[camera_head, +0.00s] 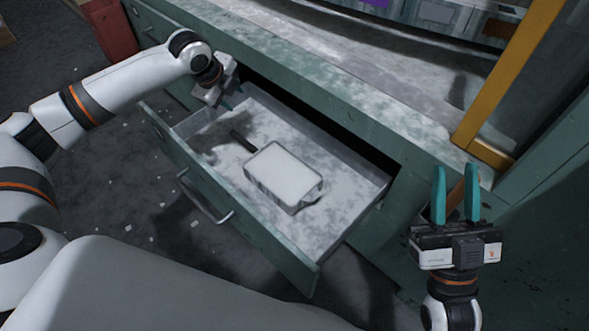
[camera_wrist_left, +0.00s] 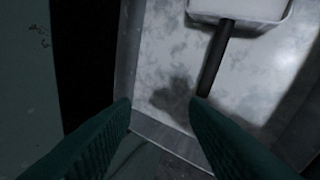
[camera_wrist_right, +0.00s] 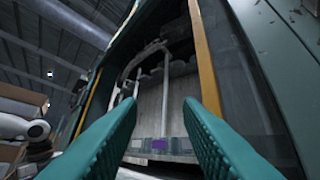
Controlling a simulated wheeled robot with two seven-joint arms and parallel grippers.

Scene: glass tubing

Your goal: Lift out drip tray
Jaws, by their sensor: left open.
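The drip tray (camera_head: 283,174) is a pale, shallow rectangular pan with a dark handle (camera_head: 242,141). It lies inside the open drawer (camera_head: 330,237), its handle toward the drawer's back left. My left gripper (camera_head: 222,103) is over the drawer's back left corner, open and empty, apart from the handle. In the left wrist view the handle (camera_wrist_left: 215,58) runs from the tray (camera_wrist_left: 240,12) down toward the right finger, and I cannot tell the height gap. My right gripper (camera_head: 455,192) is open and empty, fingers up, right of the drawer.
The drawer is pulled out from a green cabinet (camera_head: 330,105) with a grey worktop (camera_head: 300,55). A yellow upright frame (camera_head: 512,75) stands near my right gripper. A red box (camera_head: 108,30) stands at the far left. The drawer floor around the tray is clear.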

